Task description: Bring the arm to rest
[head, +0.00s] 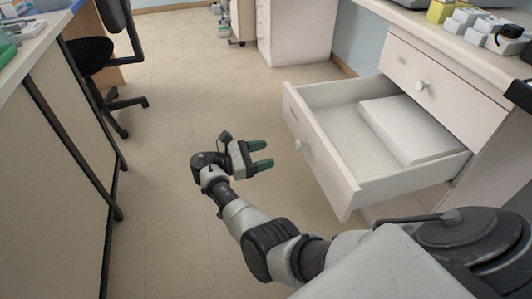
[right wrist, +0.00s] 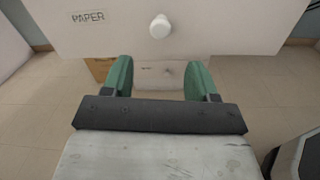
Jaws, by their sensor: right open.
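My right gripper (head: 261,155) has green fingertips. It is open and empty, in the air over the floor, to the left of an open drawer (head: 319,160). In the right wrist view, its two green fingers (right wrist: 160,78) are spread apart with nothing between them. Beyond them is a white drawer front (right wrist: 220,28) with a round white knob (right wrist: 160,26) and the label "PAPER". The fingers appear apart from it. My left gripper is not in view.
The open drawer holds a flat white block (head: 405,130). Above it, a closed drawer (head: 440,88) sits under a counter bearing small boxes. A long bench (head: 50,150) runs along the left, with a black chair (head: 95,52) behind. The floor (head: 190,90) between is clear.

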